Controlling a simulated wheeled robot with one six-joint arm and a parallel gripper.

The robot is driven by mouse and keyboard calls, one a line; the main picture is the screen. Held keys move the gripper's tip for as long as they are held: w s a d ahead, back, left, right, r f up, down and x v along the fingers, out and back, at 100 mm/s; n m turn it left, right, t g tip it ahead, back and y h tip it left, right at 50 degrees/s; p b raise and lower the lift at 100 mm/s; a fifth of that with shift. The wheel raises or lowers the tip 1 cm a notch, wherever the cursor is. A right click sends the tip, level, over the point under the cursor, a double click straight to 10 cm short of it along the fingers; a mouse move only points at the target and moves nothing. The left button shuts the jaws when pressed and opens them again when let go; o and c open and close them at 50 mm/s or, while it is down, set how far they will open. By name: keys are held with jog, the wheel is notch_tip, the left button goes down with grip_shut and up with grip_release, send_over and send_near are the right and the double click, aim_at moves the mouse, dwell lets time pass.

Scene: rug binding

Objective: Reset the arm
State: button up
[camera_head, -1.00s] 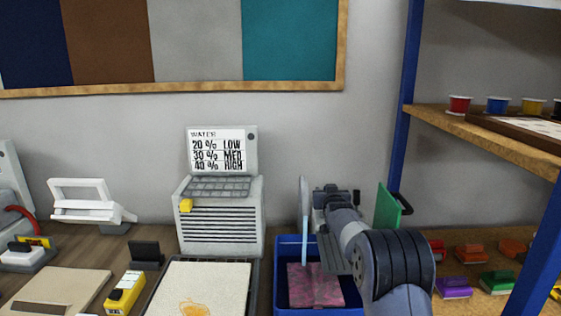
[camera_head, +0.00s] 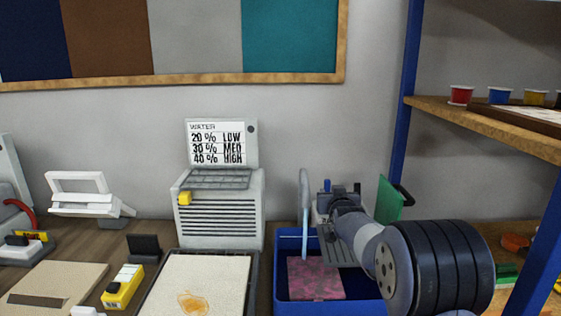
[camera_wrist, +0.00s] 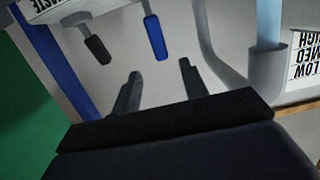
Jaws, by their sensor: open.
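My gripper shows in the wrist view (camera_wrist: 160,88), with its two dark fingers apart and nothing between them. In the head view my arm reaches in from the lower right, over the right side of a blue sink (camera_head: 300,307). The fingers are hard to make out there. A pink mottled cloth or sponge (camera_head: 315,280) lies in the sink, below and left of my wrist. A tap with a pale blue stream (camera_head: 304,225) stands just left of my wrist. A black handle and a blue handle (camera_wrist: 155,38) show beyond the fingertips in the wrist view.
A green panel (camera_head: 389,200) stands close to my arm, beside the blue shelf post (camera_head: 399,150). Left of the sink are a tray with a stained cream mat (camera_head: 205,285), a grey unit with a water chart (camera_head: 217,145) and a yellow device (camera_head: 122,288).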

aim_at(328, 183)
jog(key=w+p, duration=0.1)
jog(key=w, duration=0.2)
jog(key=w+f, duration=0.1)
jog(key=w, duration=0.2)
jog(key=w+p, duration=0.1)
jog(key=w, duration=0.2)
jog(key=shift+f+p, duration=0.2)
jog(key=shift+p, duration=0.15)
jog(key=shift+w+r+p, duration=0.15)
jog(key=shift+w+p, duration=0.1)
jog(key=shift+p, duration=1.15)
jog(key=shift+w+g+p, duration=0.15)
jog(key=shift+g+p, duration=0.15)
jog(key=shift+p, duration=0.1)
jog(key=shift+w+g+p, duration=0.2)
jog(key=shift+g+p, duration=0.1)
jog(key=shift+p, duration=0.95)
jog(key=g+p, duration=0.1)
jog(key=p, duration=0.4)
jog(key=shift+w, duration=0.4)
jog(key=shift+s+f, duration=0.1)
jog(key=shift+f, duration=0.15)
jog(key=b+v, duration=0.3)
jog(key=v, duration=0.7)
jog(key=shift+b, duration=0.35)
